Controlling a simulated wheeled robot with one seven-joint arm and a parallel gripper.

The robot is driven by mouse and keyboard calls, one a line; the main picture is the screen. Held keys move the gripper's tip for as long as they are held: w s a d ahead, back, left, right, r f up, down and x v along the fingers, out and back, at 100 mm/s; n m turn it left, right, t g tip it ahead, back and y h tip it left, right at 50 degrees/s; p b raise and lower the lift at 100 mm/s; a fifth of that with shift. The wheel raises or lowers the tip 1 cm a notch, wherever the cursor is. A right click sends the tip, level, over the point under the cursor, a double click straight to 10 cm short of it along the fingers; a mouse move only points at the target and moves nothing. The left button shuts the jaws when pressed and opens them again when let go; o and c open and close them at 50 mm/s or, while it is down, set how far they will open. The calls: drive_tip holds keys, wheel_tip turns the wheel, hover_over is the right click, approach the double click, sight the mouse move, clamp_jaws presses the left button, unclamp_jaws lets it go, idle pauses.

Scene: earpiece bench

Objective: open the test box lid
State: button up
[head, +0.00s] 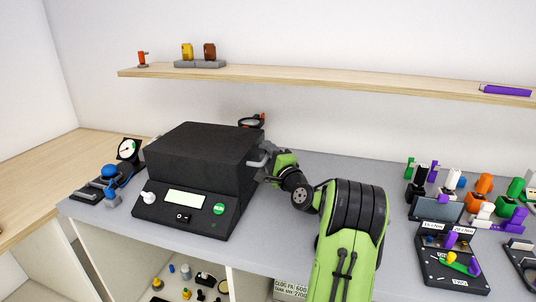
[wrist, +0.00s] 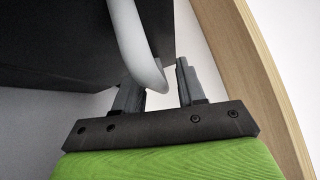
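The black test box (head: 207,155) stands on the grey bench, its lid down. Its sloped front panel has a display, a white knob and a green label. A light grey handle (head: 263,154) sticks out at the lid's right side. My gripper (head: 262,168) is at that handle. In the wrist view, the handle (wrist: 138,45) is a pale curved bar whose lower end reaches between the two fingers of my gripper (wrist: 160,85). The fingers are apart, with a gap beside the bar. The dark box wall (wrist: 60,45) fills the left. The gripper's tips are partly hidden in the head view.
A wooden shelf (head: 330,78) runs along the wall above the bench. A dial gauge (head: 127,149) and blue-topped device (head: 109,172) stand left of the box. Several coloured pieces and a dark tester (head: 452,262) are at the right. The bench behind my arm is mostly clear.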

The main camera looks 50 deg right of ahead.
clamp_jaws()
drive_tip(key=shift+r, duration=0.15)
